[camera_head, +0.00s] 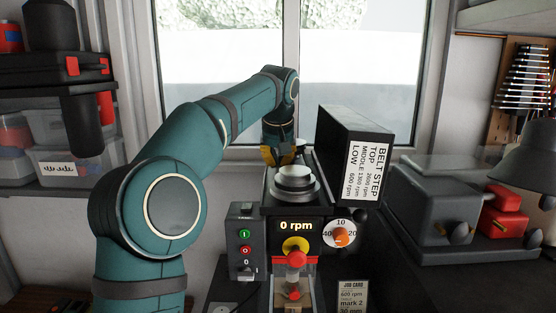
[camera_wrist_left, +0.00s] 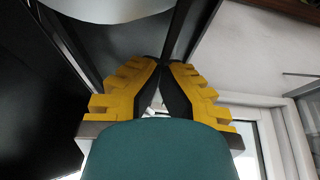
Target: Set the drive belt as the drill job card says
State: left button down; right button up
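The drill's stepped pulley (camera_head: 293,182) is a stack of pale discs on top of the drill head, under a raised black cover. The cover's label (camera_head: 366,172) reads belt step top 2600 rpm, middle 1300 rpm, low 600 rpm. The job card (camera_head: 351,297) at the lower right shows 600 rpm, mark 2, 30 mm. My left gripper (camera_head: 280,155) is just behind the pulley, partly hidden by it. In the left wrist view its yellow fingers (camera_wrist_left: 160,62) meet at the tips. I cannot make out the belt or anything between them. My right gripper is not in view.
The speed display (camera_head: 297,226) reads 0 rpm, beside a dial (camera_head: 342,235). A switch box (camera_head: 245,243) with green and red buttons stands left of the drill head. A grey bench grinder (camera_head: 432,213) stands at the right. The window is close behind my left arm.

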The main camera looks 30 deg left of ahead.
pick_arm(q)
jog(key=shift+f+b, duration=0.35)
jog(key=shift+f, duration=0.8)
jog(key=c, duration=1.1)
grip_release()
jog(key=shift+f, duration=0.1)
jog(key=shift+c, duration=0.2)
jog(key=shift+r, duration=0.2)
jog(key=v, duration=1.1)
jog(key=shift+r, duration=0.4)
